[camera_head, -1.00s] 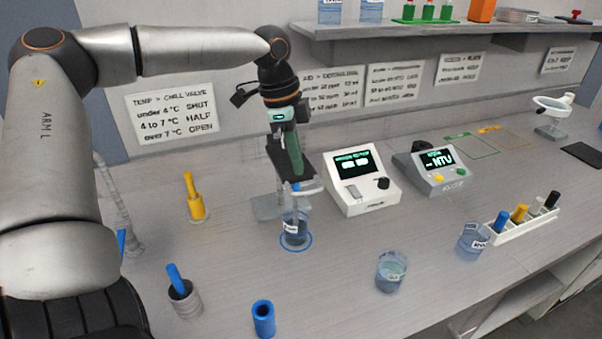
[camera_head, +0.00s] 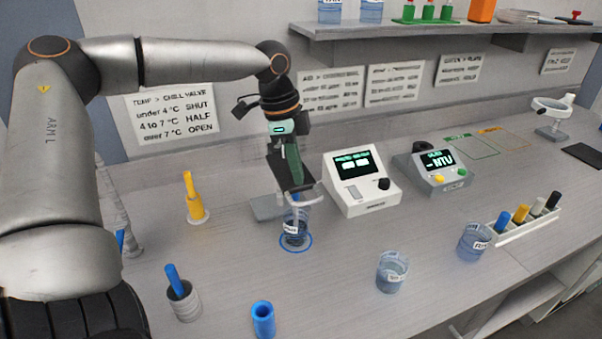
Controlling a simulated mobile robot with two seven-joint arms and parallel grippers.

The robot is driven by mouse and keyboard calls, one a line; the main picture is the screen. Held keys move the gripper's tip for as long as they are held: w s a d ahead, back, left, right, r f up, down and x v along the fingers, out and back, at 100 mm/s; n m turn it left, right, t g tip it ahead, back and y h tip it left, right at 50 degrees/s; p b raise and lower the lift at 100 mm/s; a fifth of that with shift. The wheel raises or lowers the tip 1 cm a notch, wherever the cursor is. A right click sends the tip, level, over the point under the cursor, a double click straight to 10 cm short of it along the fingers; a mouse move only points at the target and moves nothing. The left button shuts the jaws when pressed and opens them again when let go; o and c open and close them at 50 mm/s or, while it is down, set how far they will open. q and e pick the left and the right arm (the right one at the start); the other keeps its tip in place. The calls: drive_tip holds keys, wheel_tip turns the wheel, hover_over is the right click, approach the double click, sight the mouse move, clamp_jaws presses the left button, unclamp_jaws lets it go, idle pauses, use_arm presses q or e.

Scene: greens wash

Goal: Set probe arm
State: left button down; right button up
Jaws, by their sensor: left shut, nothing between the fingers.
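My left gripper (camera_head: 291,182) points down at the probe stand, its fingers shut with nothing held between them. A pale probe arm (camera_head: 305,201) shows just under the fingertips. It sits over a beaker (camera_head: 295,224) standing inside a blue ring on the bench. A blue probe top shows beside the fingers; the gripper hides most of the stand's post. The grey stand base (camera_head: 264,208) lies left of the beaker. A white meter (camera_head: 361,182) with a lit screen and a black knob stands just right of the stand. My right gripper is not in view.
A yellow probe in a holder (camera_head: 195,199) stands left. A blue probe in a grey cup (camera_head: 183,298) and a blue tube (camera_head: 263,319) are in front. Beakers (camera_head: 392,272) (camera_head: 473,242), an NTU meter (camera_head: 436,170) and a vial rack (camera_head: 528,222) are right.

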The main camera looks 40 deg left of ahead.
use_arm(q)
drive_tip(key=shift+f, duration=0.2)
wheel_tip(320, 180, up, 3)
drive_tip(key=p, duration=0.3)
drive_tip(key=shift+r, duration=0.35)
wheel_tip(320, 180, up, 4)
drive_tip(key=shift+r, duration=0.25)
